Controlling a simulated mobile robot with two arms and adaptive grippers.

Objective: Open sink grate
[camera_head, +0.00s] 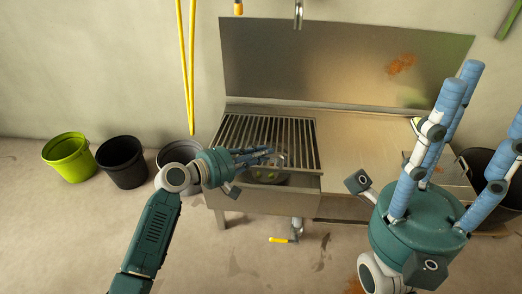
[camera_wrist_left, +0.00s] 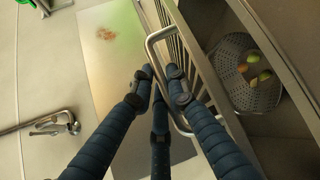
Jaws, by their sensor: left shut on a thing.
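The sink grate (camera_head: 250,127), a rack of dark parallel bars, lies over the left part of the metal sink unit (camera_head: 345,150). Its bars also show at the top of the left wrist view (camera_wrist_left: 181,42). My left gripper (camera_head: 268,155) is at the grate's front, its blue fingers shut on the pale U-shaped grate handle (camera_wrist_left: 153,42). The fingers hide part of the handle. Whether the grate is slightly raised I cannot tell. A perforated strainer (camera_wrist_left: 243,78) with food scraps sits in the basin beside the bars. My right gripper (camera_head: 462,130) is open, fingers up, apparently empty.
A green bucket (camera_head: 68,158) and black bucket (camera_head: 122,163) stand at left; a grey bucket (camera_head: 178,152) is behind my left wrist. A metal backsplash (camera_head: 330,65) rises behind the sink. A yellow-handled valve (camera_head: 282,240) hangs below it. The counter's middle is clear.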

